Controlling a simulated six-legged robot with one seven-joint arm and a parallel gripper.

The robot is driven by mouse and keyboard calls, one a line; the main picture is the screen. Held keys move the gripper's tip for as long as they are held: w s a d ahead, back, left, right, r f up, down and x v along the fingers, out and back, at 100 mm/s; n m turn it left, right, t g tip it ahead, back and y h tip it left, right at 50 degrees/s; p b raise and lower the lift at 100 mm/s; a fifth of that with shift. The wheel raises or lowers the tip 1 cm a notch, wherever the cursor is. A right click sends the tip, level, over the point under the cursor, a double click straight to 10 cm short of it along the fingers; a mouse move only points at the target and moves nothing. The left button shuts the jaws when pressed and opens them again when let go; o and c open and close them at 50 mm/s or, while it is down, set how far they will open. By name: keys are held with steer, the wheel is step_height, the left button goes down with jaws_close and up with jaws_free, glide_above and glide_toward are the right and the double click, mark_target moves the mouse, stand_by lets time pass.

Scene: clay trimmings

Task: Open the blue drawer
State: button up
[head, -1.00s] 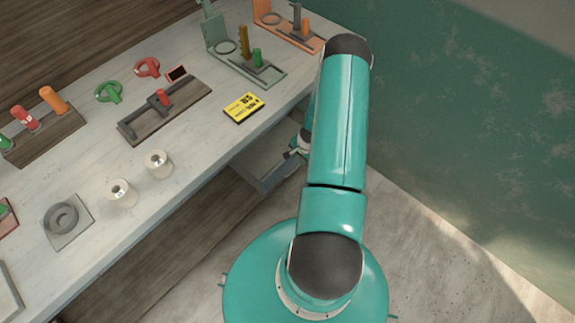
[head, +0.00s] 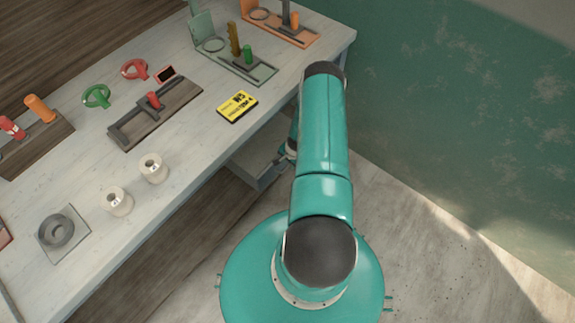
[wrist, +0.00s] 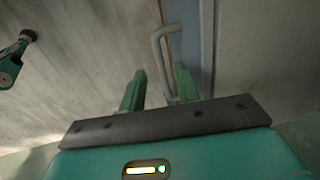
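The blue drawer shows in the head view as a grey-blue box (head: 258,179) sticking out below the table's edge, partly hidden by my arm. In the wrist view its blue-grey front (wrist: 191,38) is seen edge-on, with a bent grey bar handle (wrist: 157,50) on it. My gripper (wrist: 158,82) has its two green fingers apart. The handle bar runs down between them, close to the right finger, with a clear gap to the left finger. I cannot tell whether the right finger touches it. In the head view my gripper (head: 287,150) is small beside the drawer, mostly behind my arm.
The table (head: 190,190) above the drawer holds two white pots (head: 153,168), a yellow-labelled box (head: 237,106), a dark tray (head: 155,112) and several coloured tools and stands. A green wall (head: 450,100) stands to the right. Bare floor (head: 430,240) lies at the lower right.

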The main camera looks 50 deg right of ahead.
mark_target(287, 167)
steer(key=shift+w+f, duration=0.2)
steer(key=shift+f, duration=0.55)
steer(key=shift+w+f, duration=0.15)
steer(key=shift+f, duration=0.6)
steer(key=shift+c, duration=0.3)
jaws_close()
steer(key=shift+s, duration=0.15)
